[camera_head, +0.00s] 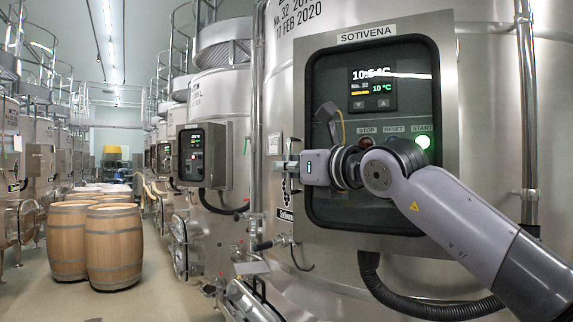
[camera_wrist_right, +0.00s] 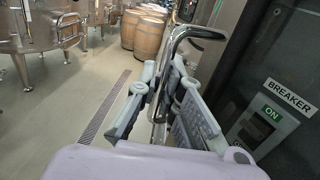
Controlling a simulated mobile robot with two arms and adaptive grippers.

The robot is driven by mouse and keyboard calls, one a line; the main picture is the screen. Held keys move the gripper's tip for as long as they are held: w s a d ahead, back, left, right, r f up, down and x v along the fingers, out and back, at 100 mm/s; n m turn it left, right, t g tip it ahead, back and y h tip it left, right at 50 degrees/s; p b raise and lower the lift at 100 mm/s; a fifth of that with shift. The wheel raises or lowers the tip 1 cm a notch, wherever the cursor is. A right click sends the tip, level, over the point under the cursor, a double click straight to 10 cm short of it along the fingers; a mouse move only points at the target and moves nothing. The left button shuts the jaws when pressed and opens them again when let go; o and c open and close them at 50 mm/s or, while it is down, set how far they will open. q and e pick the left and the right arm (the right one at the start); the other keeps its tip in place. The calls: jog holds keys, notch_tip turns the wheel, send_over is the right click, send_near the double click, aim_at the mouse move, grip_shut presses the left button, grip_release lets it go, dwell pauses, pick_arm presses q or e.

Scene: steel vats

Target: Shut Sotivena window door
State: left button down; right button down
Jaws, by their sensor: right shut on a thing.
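The Sotivena window door (camera_head: 370,205) is a dark, rounded pane in the steel front of the control box (camera_head: 445,60) under the SOTIVENA label. It looks close to flush with the box; I cannot tell whether it is fully shut. My right gripper (camera_head: 284,166) is at the left edge of the door, its arm crossing in front of the pane. In the wrist view, my right gripper (camera_wrist_right: 164,88) is shut on a bent chrome handle (camera_wrist_right: 196,33), with one finger on each side. The arm hides part of the pane and lower buttons. My left gripper is not in view.
A breaker switch (camera_wrist_right: 268,122) shows right of the gripper in the wrist view. Barrels (camera_head: 114,245) and another control box (camera_head: 203,155) stand left. A hose (camera_head: 410,304) hangs below.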

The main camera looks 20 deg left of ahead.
jog(key=shift+w+d, duration=0.1)
jog(key=c, duration=1.7)
grip_release()
jog(key=shift+w, duration=0.15)
jog(key=v, duration=1.2)
